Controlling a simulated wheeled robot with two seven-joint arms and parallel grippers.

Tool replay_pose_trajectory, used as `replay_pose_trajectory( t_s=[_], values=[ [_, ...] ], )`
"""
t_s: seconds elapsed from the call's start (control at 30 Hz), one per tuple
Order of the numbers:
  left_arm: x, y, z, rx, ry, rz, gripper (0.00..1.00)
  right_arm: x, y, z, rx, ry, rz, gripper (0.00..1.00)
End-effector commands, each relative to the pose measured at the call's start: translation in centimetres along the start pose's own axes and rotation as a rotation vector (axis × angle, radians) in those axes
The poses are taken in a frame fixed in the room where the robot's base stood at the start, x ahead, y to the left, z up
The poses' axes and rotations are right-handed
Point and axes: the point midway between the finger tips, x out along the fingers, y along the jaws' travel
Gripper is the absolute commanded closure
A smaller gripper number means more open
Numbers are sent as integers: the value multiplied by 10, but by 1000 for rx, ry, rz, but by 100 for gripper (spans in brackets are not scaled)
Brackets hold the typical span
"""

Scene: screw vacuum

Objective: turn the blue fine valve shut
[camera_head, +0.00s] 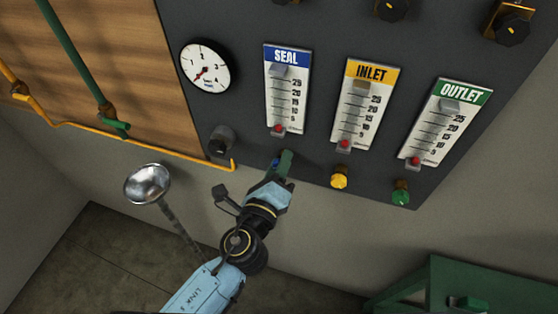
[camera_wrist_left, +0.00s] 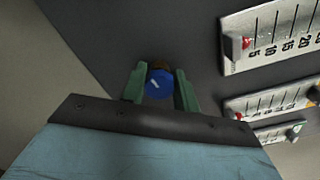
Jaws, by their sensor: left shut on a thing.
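The blue fine valve (camera_wrist_left: 159,83) is a round blue knob with a white mark on its face, on the dark panel below the SEAL scale (camera_head: 287,90). In the head view only a bit of the knob (camera_head: 275,162) shows beside my gripper. My left gripper (camera_head: 284,165) is at the knob. In the left wrist view its two green fingers (camera_wrist_left: 159,88) stand on either side of the knob and are shut on it. The SEAL scale's red marker (camera_head: 278,129) sits near its bottom end. My right gripper is not in view.
To the right are the INLET scale (camera_head: 363,103) with a yellow knob (camera_head: 339,178) and the OUTLET scale (camera_head: 446,122) with a green knob (camera_head: 401,193). A round gauge (camera_head: 205,65) is at upper left. A yellow pipe (camera_head: 140,146) runs left of the gripper. A green table (camera_head: 440,275) stands lower right.

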Motion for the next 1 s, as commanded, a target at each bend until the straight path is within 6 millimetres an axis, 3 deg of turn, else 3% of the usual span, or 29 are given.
replay_pose_trajectory(
  t_s=[0.4, 0.97, 1.0],
  values=[
    [0, -1, 0, 191, 1, -1, 93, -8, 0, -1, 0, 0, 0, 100],
    [0, 0, 0, 220, 1, 0, 93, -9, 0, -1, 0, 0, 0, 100],
    [0, 0, 0, 220, 1, 0, 66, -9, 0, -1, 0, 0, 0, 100]
  ],
)
